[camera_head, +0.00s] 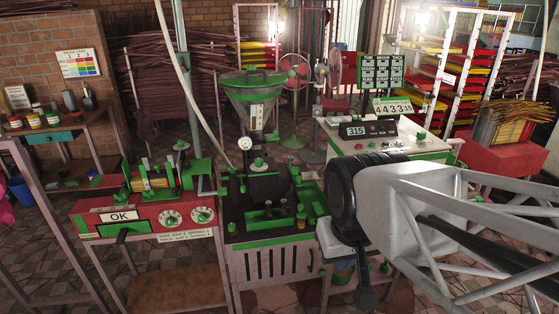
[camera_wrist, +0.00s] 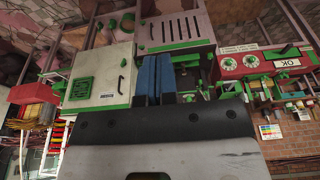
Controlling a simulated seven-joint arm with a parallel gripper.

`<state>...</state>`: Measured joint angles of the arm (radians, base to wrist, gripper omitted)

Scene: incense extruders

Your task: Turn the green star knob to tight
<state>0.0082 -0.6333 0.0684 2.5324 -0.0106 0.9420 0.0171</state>
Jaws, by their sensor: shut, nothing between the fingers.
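Several green knobs show in the head view, and I cannot tell for certain which is the star knob. My gripper (camera_wrist: 156,58) shows in the wrist view as two blue fingers side by side, shut and empty. They overlap the extruder area in that view, with no visible contact on a knob. In the head view my wrist covers the extruder's right side, and the fingertips cannot be made out.
The red machine (camera_head: 95,226) with an OK sign and white dials stands left of the extruder (camera_head: 270,265). A funnel hopper (camera_head: 253,95) rises behind it. A pale cabinet (camera_head: 430,146) with number displays stands right. A grey post (camera_head: 188,90) stands behind the red machine.

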